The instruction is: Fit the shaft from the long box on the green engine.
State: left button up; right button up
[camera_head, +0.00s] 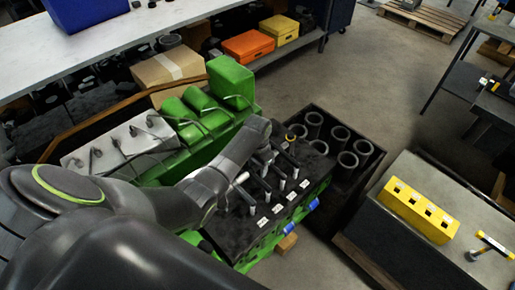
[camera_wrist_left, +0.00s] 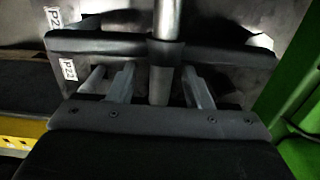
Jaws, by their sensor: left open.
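The green engine (camera_head: 318,188) stands in the middle, with a dark top face bearing several upright rods and white labels. My left arm reaches over it from the left. My left gripper (camera_head: 264,155) is low over the engine's top and partly hidden by its own wrist. In the left wrist view its two fingers (camera_wrist_left: 158,87) are open on either side of an upright metal rod (camera_wrist_left: 168,22). The rod passes through a dark crossbar (camera_wrist_left: 100,43); I cannot tell whether the fingers touch it. I cannot make out a separate shaft or surely tell the long box. My right gripper is not in view.
A dark crate (camera_head: 373,138) holds several cylinders behind the engine. A yellow block with holes (camera_head: 420,208) and a hammer-like tool (camera_head: 492,246) lie on the right bench. A cardboard box (camera_head: 168,68) and orange case (camera_head: 248,45) stand behind.

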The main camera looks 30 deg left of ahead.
pick_arm(q)
notch_tip(320, 180, up, 16)
jog(key=p, duration=0.1)
jog(key=shift+r, duration=0.25)
dwell(0.5)
